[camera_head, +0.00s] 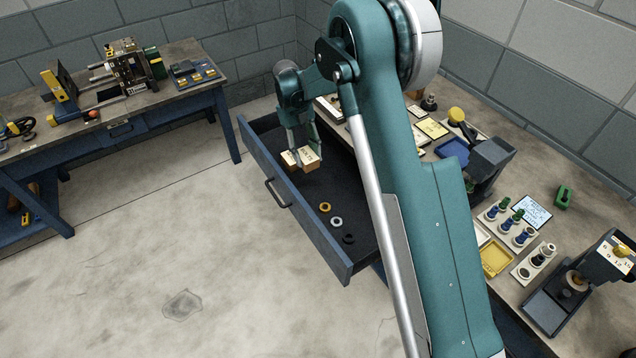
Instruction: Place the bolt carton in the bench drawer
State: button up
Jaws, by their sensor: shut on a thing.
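The bolt carton (311,156) is a small tan box with a pale, dark-marked top. My gripper (304,150) points down and is shut on the carton, with its fingers at the carton's sides. The bench drawer (262,165) is pulled out, with a blue-grey front, a handle and a dark floor. The carton is within the drawer's outline in the picture, near its far left part. I cannot tell whether its underside touches the drawer floor.
Three rings, yellow (325,207), white (337,221) and black (348,239), lie in the drawer's near part. My arm hides part of the drawer and bench. The bench top (518,293) at right is crowded. Another bench (168,105) stands at left. Open floor lies between.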

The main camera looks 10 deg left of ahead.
jog(key=shift+f, duration=1)
send_over(310, 187)
jog(key=w+a, duration=0.1)
jog(key=shift+w+a+f+b, duration=0.1)
jog(key=shift+f+b, duration=0.1)
jog(key=shift+f, duration=1.4)
jog(key=shift+w+f+b, duration=0.1)
jog(key=shift+f+b, duration=0.05)
jog(key=shift+f, duration=1.4)
jog(key=shift+f, duration=1.85)
jog(key=shift+f+b, duration=0.1)
jog(key=shift+b, duration=0.2)
jog(key=o, duration=0.9)
jog(key=shift+o, duration=0.6)
